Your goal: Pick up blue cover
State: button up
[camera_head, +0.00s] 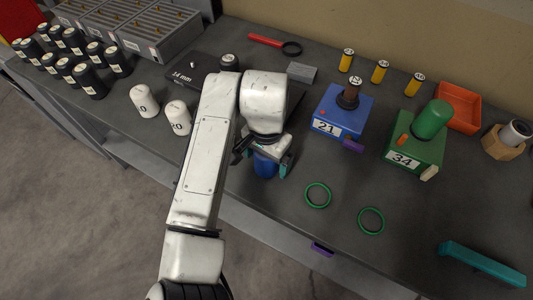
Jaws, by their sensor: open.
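The blue cover (264,166) is a small rounded blue piece on the dark grey workbench, near its front edge at the middle of the view. My gripper (263,158) is open and points down right over it. One finger shows on its left and one with a teal tip on its right. The gripper hides the cover's upper part, and I cannot tell whether the fingers touch it.
To the right stand a blue box marked 21 (342,111) and a green box marked 34 (416,142) with a green cylinder on top. Green rings (318,184) lie in front. White cylinders (144,101) and several black ones (89,82) stand left.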

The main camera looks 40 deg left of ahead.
jog(key=shift+c, duration=0.3)
jog(key=c, duration=1.2)
jog(key=shift+r, duration=0.1)
jog(key=shift+c, duration=0.2)
